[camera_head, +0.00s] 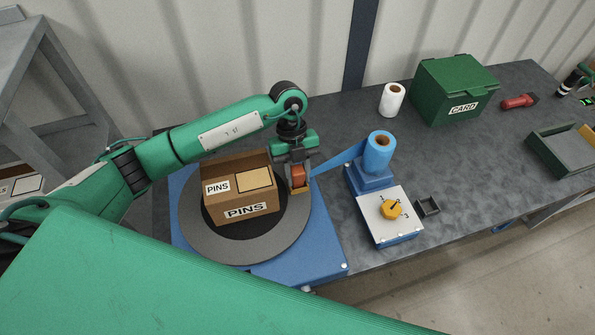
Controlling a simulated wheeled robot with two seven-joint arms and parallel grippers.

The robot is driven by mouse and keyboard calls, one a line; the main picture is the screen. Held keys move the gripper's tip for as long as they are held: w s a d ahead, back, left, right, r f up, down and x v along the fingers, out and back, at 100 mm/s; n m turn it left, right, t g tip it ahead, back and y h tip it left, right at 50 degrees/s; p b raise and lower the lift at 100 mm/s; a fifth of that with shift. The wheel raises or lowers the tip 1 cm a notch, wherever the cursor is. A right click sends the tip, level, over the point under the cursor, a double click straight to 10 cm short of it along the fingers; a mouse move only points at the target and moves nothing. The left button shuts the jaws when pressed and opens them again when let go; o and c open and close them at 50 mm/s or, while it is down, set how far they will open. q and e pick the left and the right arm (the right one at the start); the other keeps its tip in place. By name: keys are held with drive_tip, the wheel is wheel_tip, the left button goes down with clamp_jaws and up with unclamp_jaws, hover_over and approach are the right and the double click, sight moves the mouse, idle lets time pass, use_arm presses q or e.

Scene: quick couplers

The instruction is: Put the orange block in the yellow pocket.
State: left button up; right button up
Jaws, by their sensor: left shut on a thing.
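My left gripper (297,180) points down at the right side of the brown PINS box (247,203), above the grey turntable (275,245). It is shut on a small orange block (298,175), partly hidden between its fingers. A small yellowish piece (300,191) shows right under the block; I cannot tell whether it is the yellow pocket or whether the block touches it. A yellow-tan rectangle (255,180) shows on the box beside its PINS label. My right gripper is not in view.
A blue film roll (379,152) stands right of the turntable, its film stretching toward my gripper.

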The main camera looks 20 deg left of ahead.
use_arm(q)
drive_tip(key=shift+f, duration=0.15)
drive_tip(key=o, duration=1)
drive_tip(key=shift+c, duration=0.2)
drive_tip(key=shift+r, duration=0.2)
drive_tip(key=shift+w+a+r, duration=0.1)
drive_tip(key=shift+w+r, duration=0.05)
drive_tip(key=shift+r, duration=0.1)
drive_tip(key=b+v, duration=0.3)
drive_tip(key=v, duration=0.8)
drive_tip(key=shift+r, duration=0.2)
